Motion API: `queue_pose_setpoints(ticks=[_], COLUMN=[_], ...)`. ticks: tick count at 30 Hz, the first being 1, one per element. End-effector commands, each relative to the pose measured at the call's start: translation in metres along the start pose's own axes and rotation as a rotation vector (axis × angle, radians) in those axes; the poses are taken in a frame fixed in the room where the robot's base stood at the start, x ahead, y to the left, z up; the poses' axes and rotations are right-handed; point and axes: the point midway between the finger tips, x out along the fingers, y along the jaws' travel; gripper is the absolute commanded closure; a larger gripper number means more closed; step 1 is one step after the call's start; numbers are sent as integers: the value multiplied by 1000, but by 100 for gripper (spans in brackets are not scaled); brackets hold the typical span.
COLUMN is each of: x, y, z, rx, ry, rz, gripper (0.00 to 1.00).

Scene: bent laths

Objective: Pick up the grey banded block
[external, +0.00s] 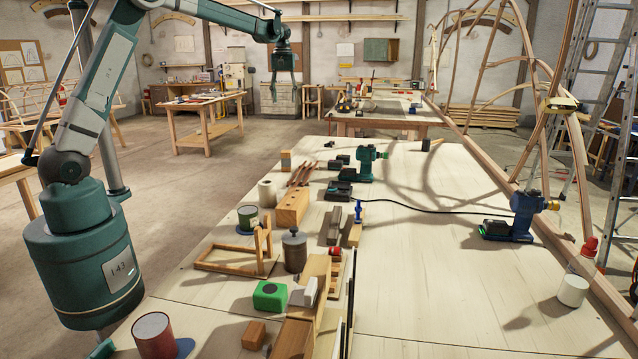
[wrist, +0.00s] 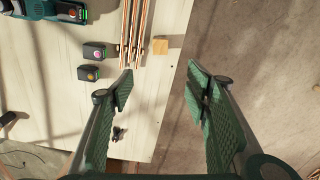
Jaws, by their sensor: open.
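A small block (external: 286,160) stands at the far left edge of the workbench; it looks wood-coloured with a greyish band, though it is small in the external view. In the wrist view a small tan block (wrist: 160,46) sits near the bench edge beside the brown strips, apparently the same one; no grey band is clear from above. My gripper (external: 284,86) hangs high in the air, beyond and above the block, clear of it. In the wrist view my gripper (wrist: 160,84) has its fingers wide apart with nothing between them.
Brown strips (external: 302,173) lie next to the block. Open floor lies left of the bench.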

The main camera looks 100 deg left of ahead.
Motion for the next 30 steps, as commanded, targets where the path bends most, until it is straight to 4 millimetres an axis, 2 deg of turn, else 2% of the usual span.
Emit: queue_pose_setpoints(ticks=[8, 11, 15, 18, 21, 25, 30], x=[71, 108, 166, 204, 232, 255, 264], y=[0, 0, 0, 0, 0, 0, 0], z=[-1, 0, 0, -1, 0, 0, 0], rx=[0, 0, 0, 0, 0, 0, 0], ry=[0, 0, 0, 0, 0, 0, 0], rz=[0, 0, 0, 0, 0, 0, 0], gripper=[52, 52, 52, 52, 52, 52, 52])
